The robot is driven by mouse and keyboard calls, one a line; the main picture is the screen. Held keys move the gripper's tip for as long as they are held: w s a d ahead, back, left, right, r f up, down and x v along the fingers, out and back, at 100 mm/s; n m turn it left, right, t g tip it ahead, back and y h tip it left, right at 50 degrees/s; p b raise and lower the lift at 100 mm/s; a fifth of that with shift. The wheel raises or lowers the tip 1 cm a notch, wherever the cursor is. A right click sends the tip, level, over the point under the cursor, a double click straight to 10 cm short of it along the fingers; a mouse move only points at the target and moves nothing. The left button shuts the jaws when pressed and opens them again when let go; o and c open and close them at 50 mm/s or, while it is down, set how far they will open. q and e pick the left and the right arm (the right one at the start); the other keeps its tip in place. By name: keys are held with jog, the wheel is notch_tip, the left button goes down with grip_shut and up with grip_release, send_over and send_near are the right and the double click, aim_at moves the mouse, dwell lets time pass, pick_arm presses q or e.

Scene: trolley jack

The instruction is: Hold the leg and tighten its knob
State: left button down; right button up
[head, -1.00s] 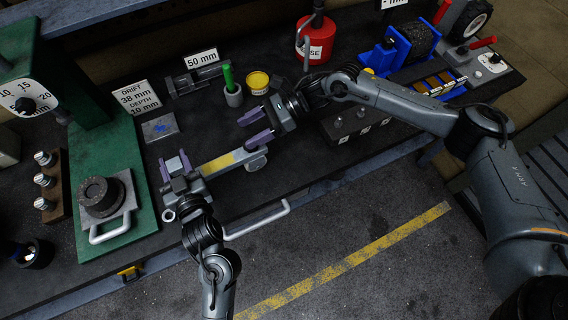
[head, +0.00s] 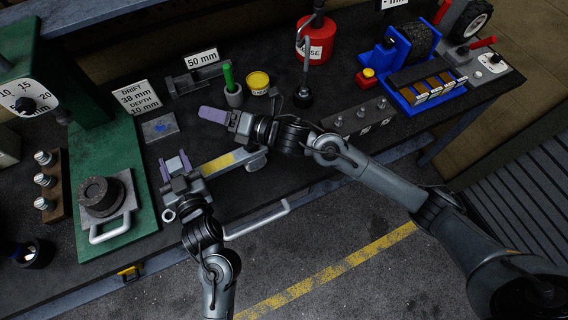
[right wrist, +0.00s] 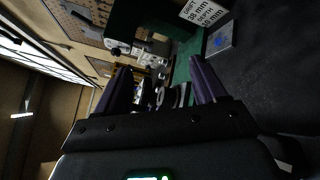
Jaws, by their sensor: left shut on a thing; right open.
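The leg (head: 219,163) is a grey bar with a yellow band, lying slantwise above the dark bench in the head view. My left gripper (head: 175,164) is shut at its left end; its own fingers and body hide the exact contact. A grey block (head: 257,161) shows at the leg's right end; I cannot tell whether it is the knob. My right gripper (head: 213,115) is above and beyond the leg, fingers pointing left, apart from it. In the right wrist view its fingers (right wrist: 162,85) are spread with nothing gripped between them.
A green press (head: 110,165) with a dial stands at left. A red can (head: 316,45) and blue rack (head: 425,90) are at back right.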

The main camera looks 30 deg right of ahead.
jog(key=s+d+f+m+h, duration=0.4)
jog(key=d+f+m+h, duration=0.1)
jog(key=d+m, duration=0.45)
jog(key=s+d+f+m+h, duration=0.4)
jog(key=d+m+h, duration=0.3)
jog(key=m, duration=0.4)
jog(key=s+d+f+m+g, duration=0.1)
jog(key=s+f, duration=0.1)
jog(key=s, duration=0.1)
jog(key=s+d+f+m+g, duration=0.1)
jog(key=s+m, duration=0.1)
jog(key=s, duration=0.1)
jog(key=s+d+f+m+g, duration=0.2)
jog(key=s, duration=0.1)
jog(key=shift+f, duration=0.35)
jog(key=s+a+f+m+g, duration=0.1)
jog(key=s+m+g, duration=0.1)
jog(key=s, duration=0.4)
jog(key=s+a+f+m+g, duration=0.1)
jog(key=s+f+m+g, duration=0.1)
jog(key=s, duration=0.5)
jog(key=shift+s+a+f+m+g, duration=0.2)
jog(key=shift+a+f+m+g, duration=0.1)
jog(key=shift+m, duration=0.05)
